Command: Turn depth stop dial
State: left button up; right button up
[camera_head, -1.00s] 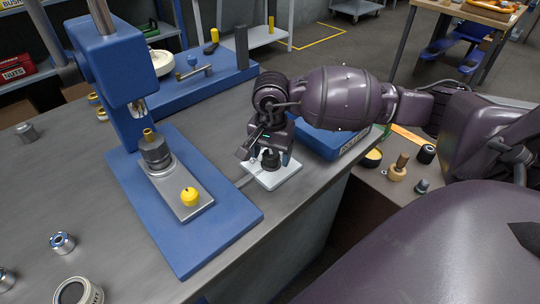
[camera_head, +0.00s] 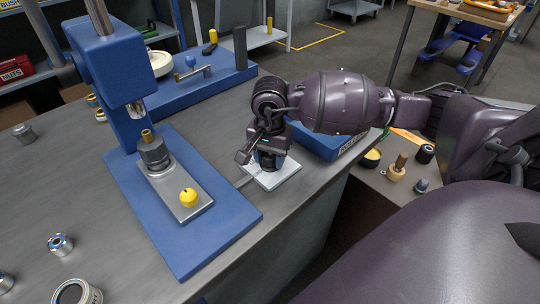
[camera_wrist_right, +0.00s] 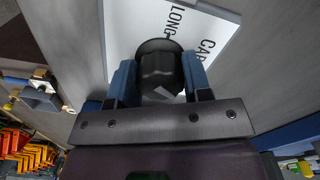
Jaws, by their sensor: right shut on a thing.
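A black round dial (camera_wrist_right: 158,65) stands on a white plate (camera_wrist_right: 117,22) with dark lettering in the right wrist view. The plate's lettering is partly cut off. My right gripper (camera_wrist_right: 158,80) has its blue fingers on both sides of the dial and is shut on it. In the head view my right gripper (camera_head: 267,163) points down over the white plate (camera_head: 272,182) and hides most of the dial. A blue press (camera_head: 115,65) stands to the left, with a grey metal fixture and a yellow knob (camera_head: 188,198) on its base. My left gripper is not in view.
A blue box (camera_head: 322,142) sits just right of the white plate, close to my right arm. A second blue base (camera_head: 190,85) with a handle lies behind. Small metal parts (camera_head: 61,244) lie at the left. The grey bench between is clear.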

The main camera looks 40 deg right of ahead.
jog(key=shift+m, duration=0.3)
jog(key=m, duration=0.3)
jog(key=shift+r, duration=0.1)
jog(key=m+p, duration=0.1)
jog(key=m, duration=0.1)
jog(key=shift+m, duration=0.4)
jog(key=m+p, duration=0.1)
jog(key=m, duration=0.2)
jog(key=shift+m, duration=1.2)
jog(key=shift+p, duration=0.3)
